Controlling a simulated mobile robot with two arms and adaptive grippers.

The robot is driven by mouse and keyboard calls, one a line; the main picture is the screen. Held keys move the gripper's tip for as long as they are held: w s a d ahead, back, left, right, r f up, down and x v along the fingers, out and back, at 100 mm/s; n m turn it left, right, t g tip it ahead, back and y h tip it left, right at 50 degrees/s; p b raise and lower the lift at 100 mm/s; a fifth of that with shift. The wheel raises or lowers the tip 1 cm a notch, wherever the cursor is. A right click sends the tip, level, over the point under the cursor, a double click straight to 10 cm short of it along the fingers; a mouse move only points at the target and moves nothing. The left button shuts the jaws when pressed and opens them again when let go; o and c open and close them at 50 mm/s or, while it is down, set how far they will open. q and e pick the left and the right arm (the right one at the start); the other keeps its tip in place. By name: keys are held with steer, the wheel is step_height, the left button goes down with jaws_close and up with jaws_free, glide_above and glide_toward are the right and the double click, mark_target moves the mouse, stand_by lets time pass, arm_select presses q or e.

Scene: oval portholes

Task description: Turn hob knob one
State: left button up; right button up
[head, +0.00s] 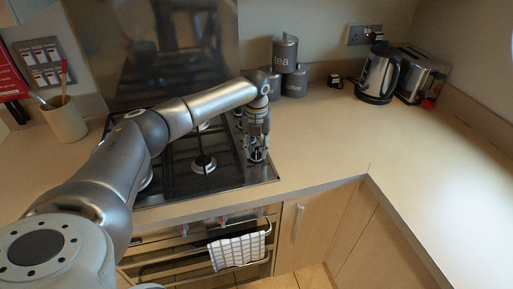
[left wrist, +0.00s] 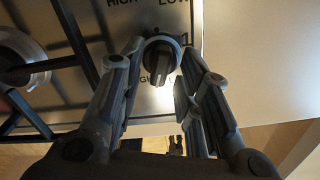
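The hob (head: 190,165) is set in the worktop at the left of the head view, with black pan supports and burners. A dark round hob knob (left wrist: 161,58) shows in the left wrist view, its grip bar pointing toward the bottom of that view. Printed words beside it include "HIGH" and "LOW". My left gripper (head: 256,150) points down over the right side of the hob. In the left wrist view my left gripper (left wrist: 162,70) is open, with one finger on each side of the knob; I cannot tell whether they touch it. My right gripper is not in view.
A burner (left wrist: 28,62) and pan supports lie left of the knob. Grey canisters (head: 286,52), a kettle (head: 379,76) and a toaster (head: 421,78) stand at the back. A utensil pot (head: 64,119) stands left. The worktop (head: 320,135) right of the hob is clear.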

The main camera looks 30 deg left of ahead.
mark_target(257, 150)
arm_select(q)
steer(key=shift+r, duration=0.1)
step_height(257, 150, up, 12)
stand_by(0.6)
